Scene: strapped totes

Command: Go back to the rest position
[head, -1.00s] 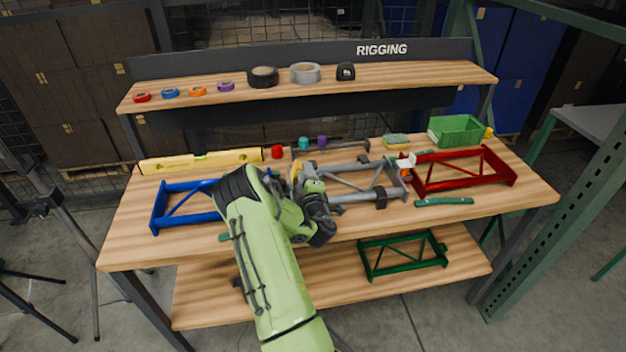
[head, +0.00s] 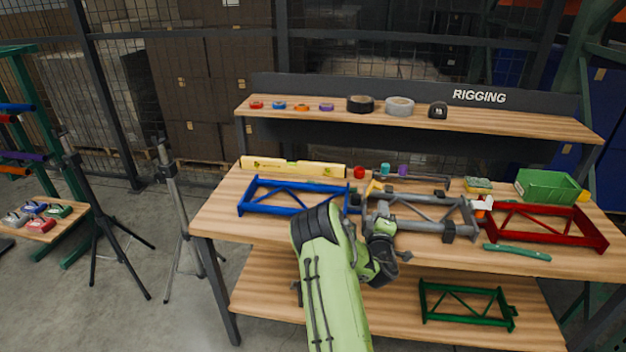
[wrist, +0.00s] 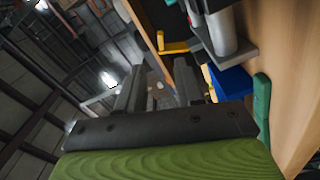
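My gripper (head: 402,256) is at the front edge of the workbench (head: 225,215), in front of the grey frame (head: 425,212). In the head view it is small and partly hidden by my green arm. In the wrist view my gripper (wrist: 160,88) shows two dark fingers apart, with nothing held between them. The blue frame (head: 300,195) lies left of the grey one, and the red frame (head: 548,226) lies to the right. The wrist view is tilted, with part of the bench top (wrist: 285,70) at its right.
A green frame (head: 467,303) lies on the lower shelf. Tripod stands (head: 172,210) and a rack (head: 45,228) stand left. Floor between is open.

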